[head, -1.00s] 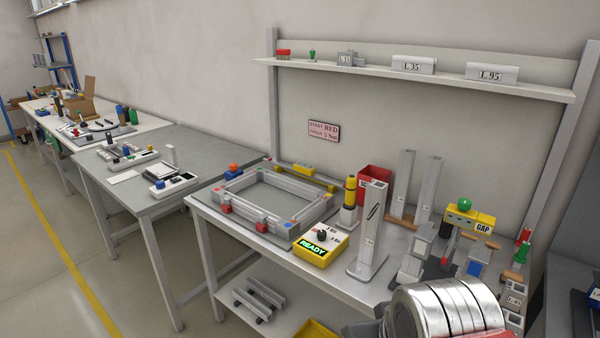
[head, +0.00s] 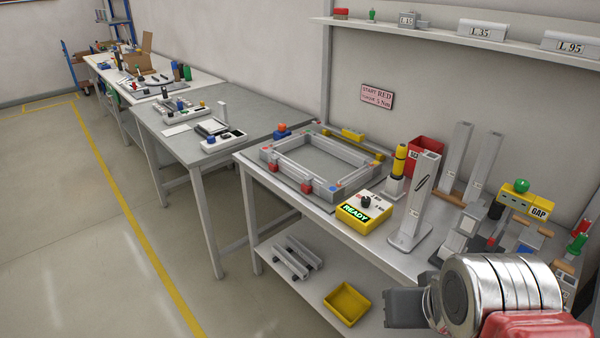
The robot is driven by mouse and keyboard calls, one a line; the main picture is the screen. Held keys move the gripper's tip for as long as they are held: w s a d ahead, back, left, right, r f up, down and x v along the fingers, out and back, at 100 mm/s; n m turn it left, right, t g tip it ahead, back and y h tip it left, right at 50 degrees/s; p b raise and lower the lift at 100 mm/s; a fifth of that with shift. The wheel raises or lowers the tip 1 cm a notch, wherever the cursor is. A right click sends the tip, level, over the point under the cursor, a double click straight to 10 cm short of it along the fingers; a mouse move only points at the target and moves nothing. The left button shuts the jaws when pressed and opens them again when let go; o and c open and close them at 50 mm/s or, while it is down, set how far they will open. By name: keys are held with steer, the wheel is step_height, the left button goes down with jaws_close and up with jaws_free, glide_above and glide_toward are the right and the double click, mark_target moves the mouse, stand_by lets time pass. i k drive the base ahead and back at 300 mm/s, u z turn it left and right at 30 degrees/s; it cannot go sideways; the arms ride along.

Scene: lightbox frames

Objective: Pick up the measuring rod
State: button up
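I cannot make out with certainty which thing is the measuring rod. An upright yellow-and-black tool (head: 399,160) stands in a light grey holder on the near bench, behind the yellow READY box (head: 362,209). A tall grey post (head: 416,200) with a dark slot stands right of that box. My gripper (head: 404,308) seems to be the dark grey part at the lower right, in front of the bench edge and left of my silver wrist. Its fingers are not clear, and I see nothing held in it.
A grey rectangular frame (head: 272,157) with red corner pieces fills the bench's left part. A red bin (head: 424,156), more posts and the GAP block (head: 538,211) stand at the right. A yellow tray (head: 347,303) lies on the lower shelf. Open floor (head: 80,240) lies left.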

mark_target(350, 134)
steer(key=u, duration=0.45)
steer(key=i, duration=0.8)
steer(key=u, duration=0.75)
steer(key=i, duration=1.4)
steer(key=z, duration=0.65)
steer(key=i, duration=0.55)
steer(key=z, duration=0.35)
